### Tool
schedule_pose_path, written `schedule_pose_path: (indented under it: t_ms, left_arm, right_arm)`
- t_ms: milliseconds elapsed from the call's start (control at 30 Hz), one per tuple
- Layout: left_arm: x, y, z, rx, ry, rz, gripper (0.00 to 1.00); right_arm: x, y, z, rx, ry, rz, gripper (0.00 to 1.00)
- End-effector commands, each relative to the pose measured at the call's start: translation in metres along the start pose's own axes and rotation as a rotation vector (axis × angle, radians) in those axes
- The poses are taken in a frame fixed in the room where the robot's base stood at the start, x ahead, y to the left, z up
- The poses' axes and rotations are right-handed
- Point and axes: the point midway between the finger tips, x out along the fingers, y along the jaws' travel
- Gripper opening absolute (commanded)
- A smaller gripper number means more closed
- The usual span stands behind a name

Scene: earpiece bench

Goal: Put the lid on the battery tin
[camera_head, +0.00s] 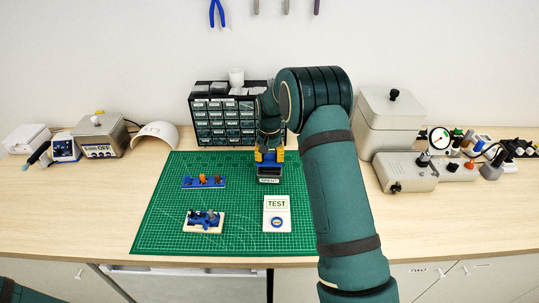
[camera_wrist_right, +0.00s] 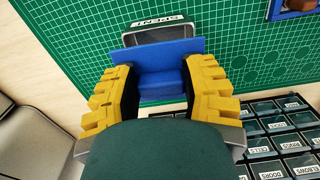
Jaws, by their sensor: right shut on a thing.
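My right gripper (camera_head: 268,157) is above the back right part of the green mat, pointing down. In the right wrist view its two yellow fingers (camera_wrist_right: 160,92) are shut on a blue lid (camera_wrist_right: 155,52), holding it by a block on top. The grey battery tin (camera_head: 268,180), labelled SPENT, stands on the mat just under the gripper. In the right wrist view the tin (camera_wrist_right: 160,34) shows past the lid's edge, and the lid hides most of it. I cannot tell whether lid and tin touch. My left gripper is out of view.
The green mat (camera_head: 165,235) also carries a blue strip (camera_head: 195,183) with small parts, a blue device on a board (camera_head: 203,222) and a TEST card (camera_head: 277,222). A drawer cabinet (camera_head: 222,135) stands behind. Grey boxes (camera_head: 390,130) are at the right.

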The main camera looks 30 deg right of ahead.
Motion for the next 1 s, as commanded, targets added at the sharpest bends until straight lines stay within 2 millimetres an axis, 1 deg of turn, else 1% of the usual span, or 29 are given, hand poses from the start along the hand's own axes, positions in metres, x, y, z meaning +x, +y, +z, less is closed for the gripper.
schedule_pose_path:
  t_ms: [33, 400, 600, 867, 900, 933, 967, 1000]
  left_arm:
    - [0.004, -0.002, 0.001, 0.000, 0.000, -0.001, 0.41]
    - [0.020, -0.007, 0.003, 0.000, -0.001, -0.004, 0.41]
    - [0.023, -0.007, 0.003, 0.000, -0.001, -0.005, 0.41]
    - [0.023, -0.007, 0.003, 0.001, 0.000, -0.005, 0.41]
    - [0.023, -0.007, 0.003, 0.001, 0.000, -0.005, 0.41]
    - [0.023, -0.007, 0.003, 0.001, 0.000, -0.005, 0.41]
    - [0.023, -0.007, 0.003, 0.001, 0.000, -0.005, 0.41]
    - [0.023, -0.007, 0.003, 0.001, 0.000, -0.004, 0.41]
  right_arm:
    - [0.006, 0.000, 0.000, 0.000, -0.001, 0.000, 0.21]
    - [0.032, 0.000, 0.000, 0.000, -0.002, 0.001, 0.21]
    - [0.037, 0.000, 0.000, 0.000, 0.000, 0.000, 0.21]
    - [0.037, 0.000, 0.000, -0.001, 0.000, 0.000, 0.21]
    - [0.037, 0.000, 0.000, 0.000, 0.000, 0.000, 0.61]
    - [0.037, 0.000, 0.000, 0.000, 0.000, 0.000, 0.72]
    - [0.037, 0.000, 0.000, 0.000, 0.000, 0.000, 0.77]
    - [0.037, 0.000, 0.000, 0.000, 0.000, 0.000, 0.77]
